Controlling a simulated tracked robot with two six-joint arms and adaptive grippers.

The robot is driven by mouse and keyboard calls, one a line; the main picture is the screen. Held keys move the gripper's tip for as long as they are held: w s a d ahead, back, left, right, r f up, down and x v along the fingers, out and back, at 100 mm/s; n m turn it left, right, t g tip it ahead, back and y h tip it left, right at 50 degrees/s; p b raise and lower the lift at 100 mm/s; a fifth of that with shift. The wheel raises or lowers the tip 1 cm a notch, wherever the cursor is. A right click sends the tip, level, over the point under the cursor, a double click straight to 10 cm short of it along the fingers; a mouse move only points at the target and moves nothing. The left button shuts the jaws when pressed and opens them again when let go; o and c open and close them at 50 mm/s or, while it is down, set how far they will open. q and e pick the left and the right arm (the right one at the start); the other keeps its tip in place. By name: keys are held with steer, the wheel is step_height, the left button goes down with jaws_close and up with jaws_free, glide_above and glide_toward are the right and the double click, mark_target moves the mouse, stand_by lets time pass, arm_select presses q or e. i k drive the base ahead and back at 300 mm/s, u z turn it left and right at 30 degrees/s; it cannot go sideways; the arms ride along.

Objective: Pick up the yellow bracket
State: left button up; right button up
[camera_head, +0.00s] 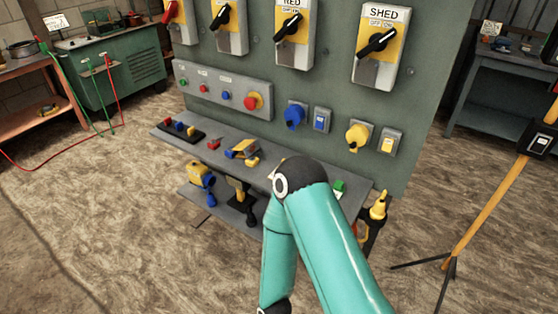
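A small yellow piece with grey and dark parts (243,150) lies on the upper grey shelf (222,142) below the switch panel. It looks like the yellow bracket, but it is too small to be sure. A second yellow piece (237,188) is on the lower shelf, next to dark parts. My teal arm rises from the bottom right, and its dark elbow covers the right part of the shelves. Neither of my grippers shows in the camera_head view.
A panel (335,90) with yellow rotary switches stands behind the shelves. A yellow-and-blue device (200,176) is on the lower shelf at left. A yellow post on a black tripod (489,207) stands at right. The floor (130,230) at left is mostly open.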

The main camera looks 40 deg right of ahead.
mark_target(248, 148)
steer(key=z, duration=0.1)
steer(key=k, duration=0.35)
steer(key=z, duration=0.65)
steer(key=i, duration=0.9)
